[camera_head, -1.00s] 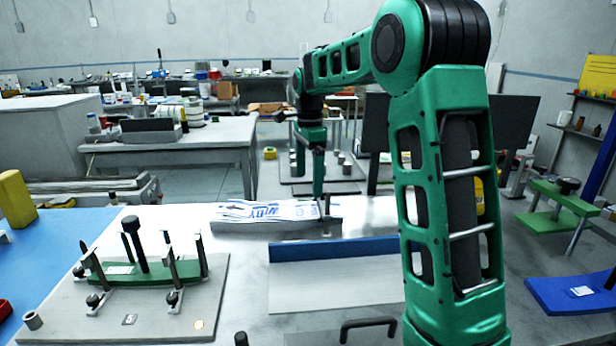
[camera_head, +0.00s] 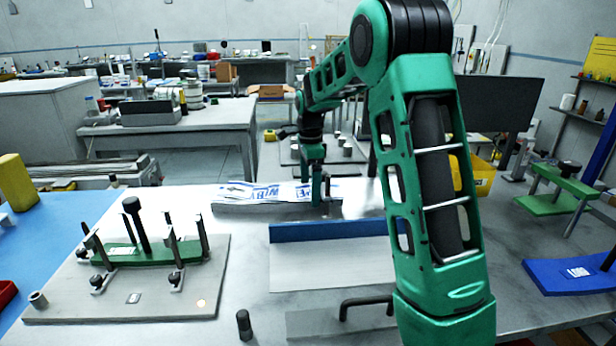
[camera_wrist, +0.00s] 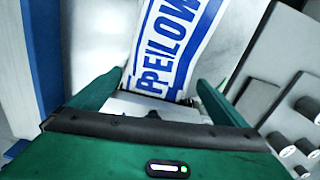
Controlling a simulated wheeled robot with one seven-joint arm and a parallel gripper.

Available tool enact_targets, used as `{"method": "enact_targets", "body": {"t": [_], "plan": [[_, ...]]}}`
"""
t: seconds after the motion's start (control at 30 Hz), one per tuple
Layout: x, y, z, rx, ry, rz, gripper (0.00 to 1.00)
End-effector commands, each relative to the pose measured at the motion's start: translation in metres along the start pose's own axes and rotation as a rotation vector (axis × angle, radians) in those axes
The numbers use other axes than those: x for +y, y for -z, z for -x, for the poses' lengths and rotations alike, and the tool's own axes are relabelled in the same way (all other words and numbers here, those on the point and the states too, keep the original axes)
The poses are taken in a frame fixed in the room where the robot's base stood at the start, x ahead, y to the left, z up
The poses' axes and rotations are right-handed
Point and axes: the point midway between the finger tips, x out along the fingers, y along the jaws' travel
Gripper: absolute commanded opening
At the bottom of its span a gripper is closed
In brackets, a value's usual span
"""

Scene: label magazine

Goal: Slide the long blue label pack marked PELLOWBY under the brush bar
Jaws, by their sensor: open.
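In the wrist view the pack (camera_wrist: 180,40) reads "PELLOW"; the rest of the word is out of sight. My gripper (camera_head: 318,196) is low at the pack's right end in the head view. In the wrist view my gripper (camera_wrist: 160,80) is open, with the pack's near end between its green fingers. I cannot tell whether the fingers touch it. I cannot make out the brush bar with certainty.
A grey plate (camera_head: 60,304) with a green strip and several dark posts stands at left. A blue-edged tray (camera_head: 330,264) lies nearer than the pack. A black handle (camera_head: 366,302) is in front. A blue piece (camera_head: 560,280) with a white tag is at right.

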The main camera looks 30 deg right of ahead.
Motion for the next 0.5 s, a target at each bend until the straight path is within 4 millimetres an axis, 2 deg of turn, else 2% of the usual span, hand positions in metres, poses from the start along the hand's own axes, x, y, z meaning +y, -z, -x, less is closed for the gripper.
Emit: {"method": "enact_targets", "body": {"t": [0.13,0.43,0.47,0.5], "plan": [[0.0001,-0.0007,-0.0077,0.000,0.001,0.001,0.97],[0.0001,-0.0011,-0.0094,0.000,0.001,0.002,0.97],[0.0001,-0.0011,-0.0094,0.000,0.001,0.002,0.93],[0.0001,-0.0012,-0.0093,0.000,0.001,0.002,0.83]]}}
